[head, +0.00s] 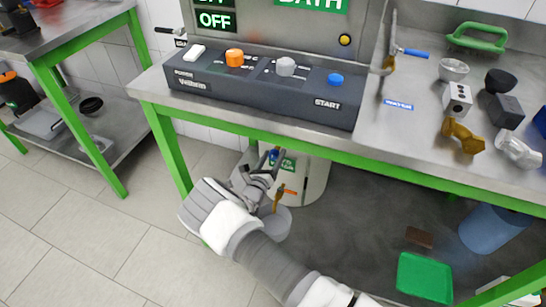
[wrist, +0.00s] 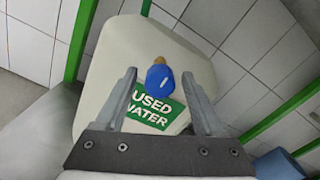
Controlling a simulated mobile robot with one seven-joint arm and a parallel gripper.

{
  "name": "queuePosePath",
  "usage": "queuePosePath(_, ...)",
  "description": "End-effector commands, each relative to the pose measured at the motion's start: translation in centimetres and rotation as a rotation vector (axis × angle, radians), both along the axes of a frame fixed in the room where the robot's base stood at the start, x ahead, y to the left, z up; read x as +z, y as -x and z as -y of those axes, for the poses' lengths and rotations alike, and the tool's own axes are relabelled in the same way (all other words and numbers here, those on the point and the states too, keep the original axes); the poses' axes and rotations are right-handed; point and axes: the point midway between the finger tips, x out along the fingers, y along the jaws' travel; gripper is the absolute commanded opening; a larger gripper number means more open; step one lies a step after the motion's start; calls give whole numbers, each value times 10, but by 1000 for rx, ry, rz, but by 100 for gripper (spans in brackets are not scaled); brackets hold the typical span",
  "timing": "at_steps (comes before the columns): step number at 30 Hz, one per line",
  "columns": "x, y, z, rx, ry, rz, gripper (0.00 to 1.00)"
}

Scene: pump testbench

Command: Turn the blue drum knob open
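The cream drum (wrist: 195,68) with a green "USED WATER" label (wrist: 152,112) fills the middle of the wrist view. In the head view the drum (head: 316,182) stands under the bench, partly hidden by my gripper. The blue drum knob (wrist: 160,78) with a brass stub shows in the wrist view, in front of the label; a small blue spot in the head view (head: 273,155) appears to be it. My gripper (wrist: 160,75) is open, its fingers apart on either side of the knob in the picture. I cannot tell how far the knob is from the fingertips.
A brass tap with an orange handle (head: 290,191) sits low on the drum above a grey bucket (head: 276,223). The green bench frame (head: 240,128) runs above my gripper. A green tray (head: 425,277) and blue bucket (head: 490,230) are at right.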

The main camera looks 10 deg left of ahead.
Motion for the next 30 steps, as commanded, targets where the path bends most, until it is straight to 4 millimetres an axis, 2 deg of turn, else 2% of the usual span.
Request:
queuePosePath(1,0,0,0,0,0,0,61)
queuePosePath(2,0,0,0,0,0,0,55)
queuePosePath(11,0,0,0,-1,0,0,1)
queuePosePath(22,0,1,1,-1,-31,4,0)
queuePosePath(30,0,1,0,-1,-181,26,0)
